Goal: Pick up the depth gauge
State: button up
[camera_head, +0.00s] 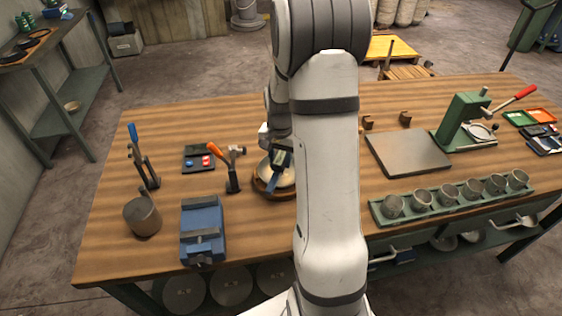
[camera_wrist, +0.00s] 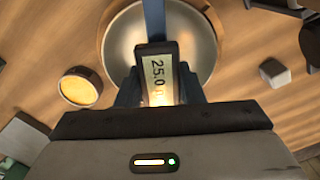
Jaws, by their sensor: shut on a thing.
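The depth gauge (camera_wrist: 157,68) is a dark block with a lit display reading about 25.0 and a blue bar pointing away from me. My gripper (camera_wrist: 159,90) is shut on it, with one finger on each side. The gauge is over a shiny metal bowl (camera_wrist: 118,40) in the wrist view. In the head view the gauge (camera_head: 275,180) shows dark and blue in front of the bowl (camera_head: 289,180), with my gripper (camera_head: 281,146) at its top. My arm hides part of the bowl there. I cannot tell whether the gauge touches the bowl.
On the wooden bench (camera_head: 110,225), a blue vise (camera_head: 203,230), a grey cylinder (camera_head: 142,216) and an orange-handled tool (camera_head: 226,168) stand left of the bowl. To the right are a flat plate (camera_head: 408,152), a rack of cups (camera_head: 450,205) and a green press (camera_head: 465,120).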

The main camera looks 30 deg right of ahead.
aim_at(280, 157)
notch_tip(280, 157, up, 9)
jog(key=shift+f+b, duration=0.1)
jog(key=shift+b, duration=1.1)
grip_shut()
jog(key=shift+b, duration=0.4)
jog(key=shift+f+b, duration=2.85)
jog(key=shift+f, duration=1.25)
jog(key=shift+f, duration=0.25)
jog(key=o, duration=1.3)
grip_release()
